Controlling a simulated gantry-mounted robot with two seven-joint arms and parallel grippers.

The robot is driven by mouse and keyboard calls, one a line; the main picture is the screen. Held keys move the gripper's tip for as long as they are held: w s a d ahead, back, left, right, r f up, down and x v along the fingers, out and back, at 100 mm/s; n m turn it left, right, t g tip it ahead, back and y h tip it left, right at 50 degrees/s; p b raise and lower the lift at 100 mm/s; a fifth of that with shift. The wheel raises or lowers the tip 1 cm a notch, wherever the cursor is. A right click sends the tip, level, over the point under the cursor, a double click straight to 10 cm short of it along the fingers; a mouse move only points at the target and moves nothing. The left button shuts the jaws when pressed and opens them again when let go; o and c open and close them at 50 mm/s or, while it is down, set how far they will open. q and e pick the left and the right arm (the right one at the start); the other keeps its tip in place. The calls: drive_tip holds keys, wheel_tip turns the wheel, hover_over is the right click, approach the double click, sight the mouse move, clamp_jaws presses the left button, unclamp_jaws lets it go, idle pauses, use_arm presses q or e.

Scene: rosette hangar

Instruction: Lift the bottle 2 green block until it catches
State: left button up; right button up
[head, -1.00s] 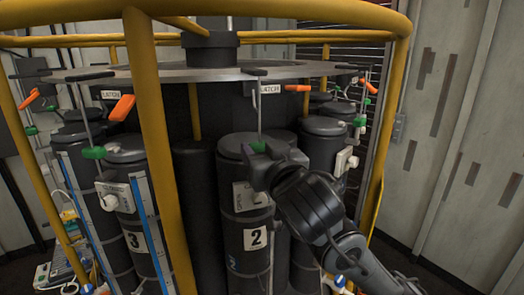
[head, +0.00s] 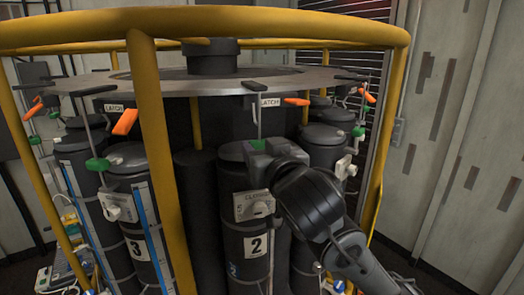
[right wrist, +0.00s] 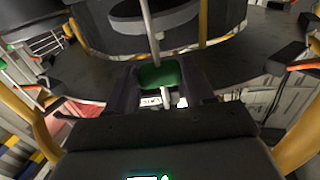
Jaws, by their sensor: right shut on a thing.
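Bottle 2 (head: 235,222) is the dark upright cylinder in the middle of the head view, with a white "2" label. Its green block (head: 258,145) sits on a thin vertical rod above the bottle's top. My right gripper (head: 262,147) reaches it from the right and is shut on it. In the right wrist view the green block (right wrist: 160,76) lies between the two dark fingers (right wrist: 161,83), with the rod running up from it. The gripper hides part of the block and the bottle's top. My left gripper is not in view.
A yellow rail cage (head: 158,150) surrounds the bottles, with a thick post left of bottle 2. A grey ring plate (head: 200,87) with orange handles (head: 297,101) lies above. Bottle 3 (head: 128,188) stands left, another bottle (head: 325,150) right.

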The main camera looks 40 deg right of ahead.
wheel_tip(320, 180, up, 6)
drive_tip(key=p, duration=0.4)
idle(0.6)
drive_tip(key=o, duration=1.2)
drive_tip(key=shift+s, duration=0.15)
drive_tip(key=v, duration=0.8)
drive_tip(key=shift+s+a+b, duration=0.2)
drive_tip(key=shift+s+b, duration=0.15)
drive_tip(key=shift+b, duration=0.05)
